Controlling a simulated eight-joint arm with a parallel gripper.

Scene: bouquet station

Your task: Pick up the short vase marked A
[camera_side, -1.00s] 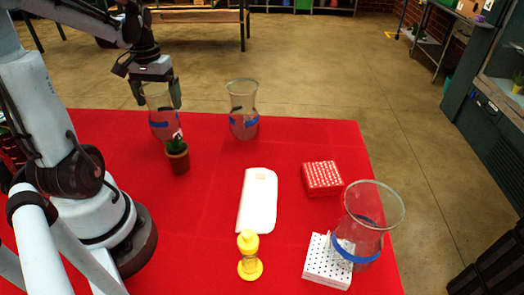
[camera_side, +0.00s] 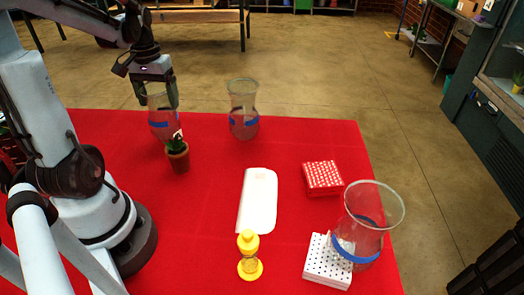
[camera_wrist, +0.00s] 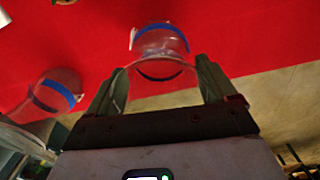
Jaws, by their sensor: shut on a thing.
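A clear glass vase with a blue band (camera_side: 163,124) stands at the far left of the red table, behind a small potted cactus. My gripper (camera_side: 159,103) reaches down from above with its fingers on opposite sides of this vase's upper part, shut on it. In the wrist view the same vase (camera_wrist: 158,42) lies between the fingertips (camera_wrist: 158,70), with a pale tag at its side. A second blue-banded vase (camera_side: 244,123) stands to its right, apart. A third, larger-looking vase (camera_side: 357,251) is at the front right. No letter is readable on any vase.
The potted cactus (camera_side: 177,155) is close in front of the held vase. The table's back edge is close behind.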

